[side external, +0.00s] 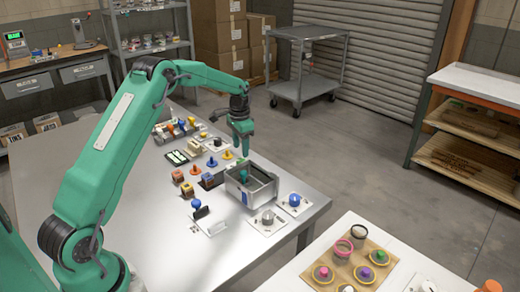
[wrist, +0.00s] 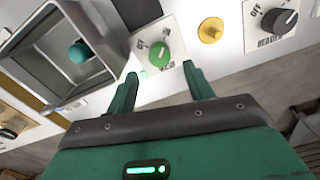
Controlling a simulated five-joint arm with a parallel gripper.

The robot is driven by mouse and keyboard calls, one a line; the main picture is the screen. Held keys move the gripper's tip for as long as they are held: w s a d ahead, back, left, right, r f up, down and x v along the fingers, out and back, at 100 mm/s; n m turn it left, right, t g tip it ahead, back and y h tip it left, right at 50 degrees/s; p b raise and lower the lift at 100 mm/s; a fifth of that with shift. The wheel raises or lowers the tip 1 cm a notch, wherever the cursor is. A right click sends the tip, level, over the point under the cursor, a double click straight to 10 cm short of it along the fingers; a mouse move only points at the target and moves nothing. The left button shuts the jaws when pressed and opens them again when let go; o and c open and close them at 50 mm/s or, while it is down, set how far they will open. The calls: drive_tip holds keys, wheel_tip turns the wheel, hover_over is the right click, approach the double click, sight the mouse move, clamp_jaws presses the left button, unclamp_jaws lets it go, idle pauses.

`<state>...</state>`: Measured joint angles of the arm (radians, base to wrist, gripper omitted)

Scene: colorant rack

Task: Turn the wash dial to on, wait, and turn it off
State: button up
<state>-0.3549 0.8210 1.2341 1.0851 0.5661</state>
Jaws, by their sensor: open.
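A green round dial (wrist: 160,54) sits on a white plate (wrist: 142,30) in the wrist view, with a pale pointer mark and small dark lettering that I cannot read surely. A small green spot (wrist: 143,74) shows at the plate's near edge. My gripper (wrist: 160,69) is open and empty, its two teal fingers apart, one to each side of the dial's near side in the picture. They do not visibly touch it. In the side external view my gripper (side external: 242,136) points down behind the metal basin. The dial cannot be made out clearly there.
A metal basin (wrist: 30,45) with a teal knob (wrist: 80,52) inside lies left of the dial. A yellow knob (wrist: 210,30) and a dark dial marked HEATER (wrist: 279,20) lie to the right. Several coloured pegs and blocks crowd the table (side external: 150,235).

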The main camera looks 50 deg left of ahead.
sight(242, 161)
drive_tip(key=shift+r, duration=1.4)
drive_tip(key=s+d+r+n+t, duration=0.1)
drive_tip(key=s+d+r, duration=0.5)
drive_tip(key=s+r, duration=0.15)
drive_tip(key=s+d+r+t, duration=0.2)
drive_tip(key=s+d+r, duration=0.45)
drive_tip(key=r, duration=0.25)
drive_tip(key=s+d+t, duration=0.1)
drive_tip(key=s+d, duration=0.1)
drive_tip(key=s, duration=0.4)
drive_tip(key=s+d+n, duration=0.1)
drive_tip(key=s+d, duration=0.2)
drive_tip(key=s, duration=0.3)
drive_tip(key=s+d+f+t, duration=0.1)
drive_tip(key=s+d, duration=0.1)
drive_tip(key=s, duration=0.4)
drive_tip(key=shift+s+d+t, duration=0.15)
drive_tip(key=shift+d+t, duration=0.15)
drive_tip(key=shift+d, duration=0.1)
